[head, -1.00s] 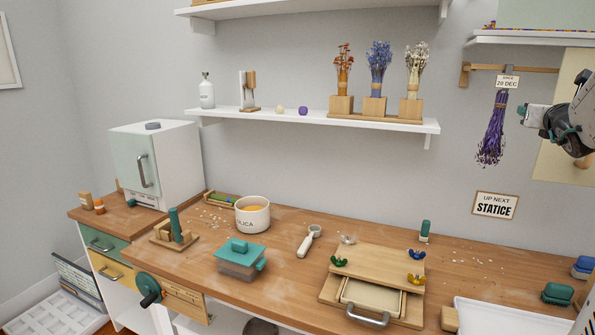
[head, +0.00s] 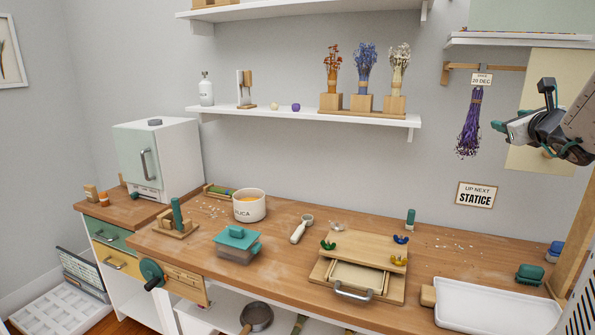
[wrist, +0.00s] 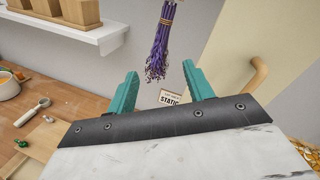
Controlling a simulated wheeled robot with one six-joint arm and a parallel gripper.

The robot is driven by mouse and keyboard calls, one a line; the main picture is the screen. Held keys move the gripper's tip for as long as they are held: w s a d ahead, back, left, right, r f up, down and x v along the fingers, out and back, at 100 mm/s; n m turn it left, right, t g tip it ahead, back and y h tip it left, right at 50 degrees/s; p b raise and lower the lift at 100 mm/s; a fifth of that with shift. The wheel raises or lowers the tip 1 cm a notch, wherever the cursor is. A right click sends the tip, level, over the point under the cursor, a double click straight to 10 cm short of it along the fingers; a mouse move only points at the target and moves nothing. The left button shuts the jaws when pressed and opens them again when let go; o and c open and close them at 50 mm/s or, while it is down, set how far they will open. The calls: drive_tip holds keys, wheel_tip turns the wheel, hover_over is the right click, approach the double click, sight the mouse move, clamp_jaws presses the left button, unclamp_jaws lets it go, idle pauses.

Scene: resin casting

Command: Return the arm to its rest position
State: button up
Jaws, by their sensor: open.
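My gripper (head: 506,127) is at the right of the head view, raised well above the bench and in front of the wall. In the wrist view its two teal fingers (wrist: 160,88) stand wide apart with nothing between them. My arm comes in from the right edge of the head view. Beyond the fingers, the wrist view shows the hanging purple statice bunch (wrist: 160,45) and the statice sign (wrist: 171,97). The gripper touches nothing that I can see.
The wooden bench (head: 285,270) holds a silica pot (head: 249,206), a teal-lidded box (head: 237,243), a wooden press (head: 360,272) and a white tray (head: 490,306). Shelves (head: 300,118) with dried flowers line the wall. The air around my gripper looks clear.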

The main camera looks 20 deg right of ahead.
drive_tip(key=a+f+n+g+y, duration=0.2)
drive_tip(key=a+f+n+y, duration=0.3)
drive_tip(key=a, duration=0.5)
drive_tip(key=a+f+n+g+y, duration=0.2)
drive_tip(key=a+n+y, duration=0.1)
drive_tip(key=a+n, duration=0.55)
drive_tip(key=a+f+n+g+y, duration=0.1)
drive_tip(key=a+f+n+y, duration=0.4)
drive_tip(key=a, duration=0.5)
drive_tip(key=s+a+f+n+g+h, duration=0.2)
drive_tip(key=s+a+f+n+g, duration=0.1)
drive_tip(key=s+a+n, duration=0.4)
drive_tip(key=s+a+f+n+g+h, duration=0.3)
drive_tip(key=s+a+n+g, duration=0.3)
drive_tip(key=s, duration=0.8)
drive_tip(key=a+f+n, duration=0.1)
drive_tip(key=a+n, duration=0.1)
drive_tip(key=n, duration=0.2)
drive_tip(key=shift+s+a+n, duration=0.15)
drive_tip(key=shift+s+n, duration=0.05)
drive_tip(key=shift+n, duration=0.15)
drive_tip(key=shift+f, duration=0.1)
